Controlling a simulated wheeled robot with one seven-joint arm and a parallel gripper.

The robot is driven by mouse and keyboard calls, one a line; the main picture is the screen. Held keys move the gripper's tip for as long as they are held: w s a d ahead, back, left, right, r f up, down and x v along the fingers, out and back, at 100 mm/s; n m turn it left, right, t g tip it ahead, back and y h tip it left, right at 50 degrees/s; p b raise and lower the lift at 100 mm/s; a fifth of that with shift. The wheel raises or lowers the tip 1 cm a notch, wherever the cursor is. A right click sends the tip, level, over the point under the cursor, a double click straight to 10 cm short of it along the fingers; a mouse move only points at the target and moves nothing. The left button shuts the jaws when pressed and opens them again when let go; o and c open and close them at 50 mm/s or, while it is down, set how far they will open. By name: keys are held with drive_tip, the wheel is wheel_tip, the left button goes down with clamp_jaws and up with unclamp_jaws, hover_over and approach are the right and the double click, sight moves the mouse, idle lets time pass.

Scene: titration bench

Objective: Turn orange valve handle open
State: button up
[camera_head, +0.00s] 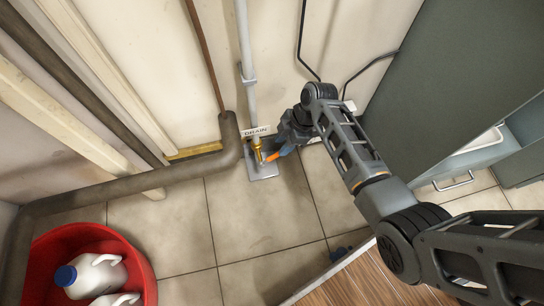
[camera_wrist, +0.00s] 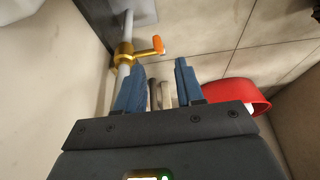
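The orange valve handle (camera_head: 273,156) sticks out to the right of a brass valve body (camera_head: 257,150) low on a pale vertical pipe (camera_head: 246,78), beside a "DRAIN" label (camera_head: 257,131). In the wrist view the orange handle (camera_wrist: 158,45) points right from the brass body (camera_wrist: 124,54), just beyond the fingertips. My gripper (camera_wrist: 158,63) is open, with a clear gap between its two blue-grey fingers and nothing held. In the head view my gripper (camera_head: 285,146) is close to the handle's right end, and its fingers are mostly hidden. I cannot tell whether they touch the handle.
A red tub (camera_head: 140,262) with white jugs (camera_head: 92,276) stands at lower left. A thick grey pipe (camera_head: 110,187) runs along the wall left of the valve. A dark grey cabinet (camera_head: 440,90) stands to the right. The tiled floor (camera_head: 245,215) before the valve is clear.

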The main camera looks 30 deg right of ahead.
sight(274, 155)
drive_tip(key=b+x, duration=0.3)
drive_tip(key=x, duration=0.4)
drive_tip(key=shift+w+f, duration=0.1)
drive_tip(key=shift+f, duration=0.15)
clamp_jaws()
idle(0.4)
